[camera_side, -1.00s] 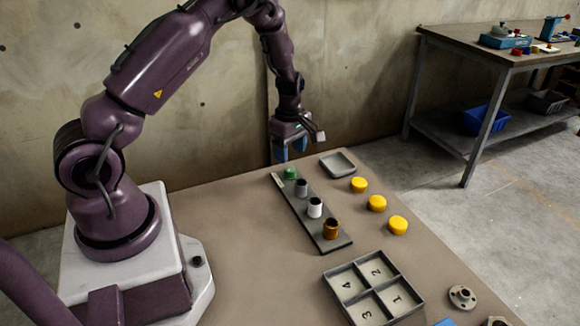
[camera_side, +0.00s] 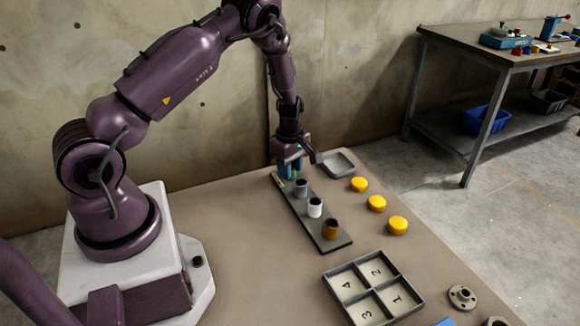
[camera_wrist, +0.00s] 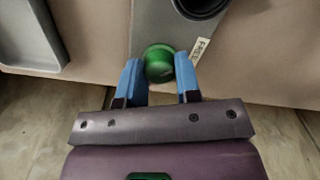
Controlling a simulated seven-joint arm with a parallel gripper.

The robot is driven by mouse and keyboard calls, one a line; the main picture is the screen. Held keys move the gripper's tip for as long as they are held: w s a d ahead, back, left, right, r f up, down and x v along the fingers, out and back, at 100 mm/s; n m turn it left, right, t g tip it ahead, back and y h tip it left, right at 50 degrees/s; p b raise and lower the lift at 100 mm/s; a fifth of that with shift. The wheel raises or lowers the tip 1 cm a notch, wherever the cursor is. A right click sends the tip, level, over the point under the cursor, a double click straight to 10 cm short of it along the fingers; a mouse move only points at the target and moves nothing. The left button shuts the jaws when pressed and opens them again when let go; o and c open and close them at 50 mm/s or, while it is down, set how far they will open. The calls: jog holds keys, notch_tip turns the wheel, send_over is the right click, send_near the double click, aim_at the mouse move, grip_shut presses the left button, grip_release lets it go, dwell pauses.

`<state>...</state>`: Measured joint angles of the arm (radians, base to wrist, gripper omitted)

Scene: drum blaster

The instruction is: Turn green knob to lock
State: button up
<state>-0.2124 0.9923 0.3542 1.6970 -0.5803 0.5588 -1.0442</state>
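The green knob (camera_wrist: 159,64) sits at the end of a dark grey base plate (camera_side: 316,221). In the side view it is mostly hidden behind my fingers. My gripper (camera_wrist: 160,78) is low over that end of the plate, with one blue finger on each side of the knob. In the wrist view the fingers stand apart, and a small gap seems to show beside the knob. I cannot tell whether either finger touches it. A label (camera_wrist: 201,50) beside the knob appears to read FREE.
A grey cup (camera_side: 301,188), a white cup (camera_side: 315,208) and an orange cup (camera_side: 331,230) stand along the plate. A small grey tray (camera_side: 338,163) lies close to the right of my gripper. Yellow caps (camera_side: 377,203) and a numbered tray (camera_side: 327,283) are further off.

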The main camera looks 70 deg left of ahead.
jog(key=shift+m, duration=0.3)
jog(key=m, duration=1.7)
jog(key=shift+m, duration=0.3)
dwell(0.5)
jog(key=o, duration=0.9)
